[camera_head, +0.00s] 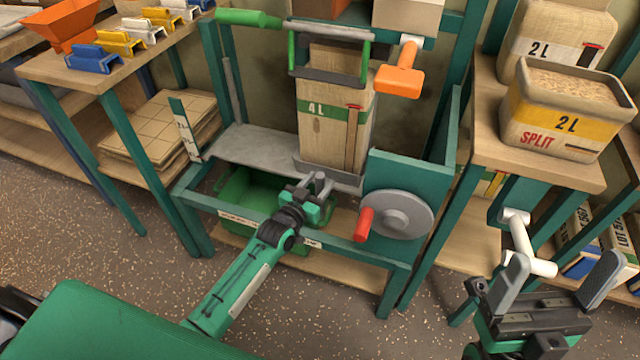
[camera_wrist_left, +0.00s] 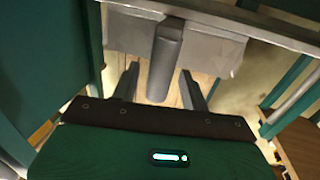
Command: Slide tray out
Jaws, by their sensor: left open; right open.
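A grey metal tray (camera_head: 328,174) sits at the front of the teal frame, below a tall wooden 4 L bucket (camera_head: 325,120). In the left wrist view, the grey tray (camera_wrist_left: 215,45) has a thick grey handle (camera_wrist_left: 165,60) sticking out towards me. My left gripper (camera_head: 318,184) is at the tray's front. In the wrist view, the left gripper's fingers (camera_wrist_left: 160,84) are open, one on each side of the handle, with gaps visible. My right gripper (camera_head: 560,268) is open and empty at the lower right.
A green bin (camera_head: 235,195) sits low inside the frame. A grey wheel (camera_head: 400,215) with a red knob (camera_head: 364,224) is right of the left gripper. A white T-shaped handle (camera_head: 522,240) is just behind the right gripper. A teal front rail (camera_head: 330,245) crosses beneath my left wrist.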

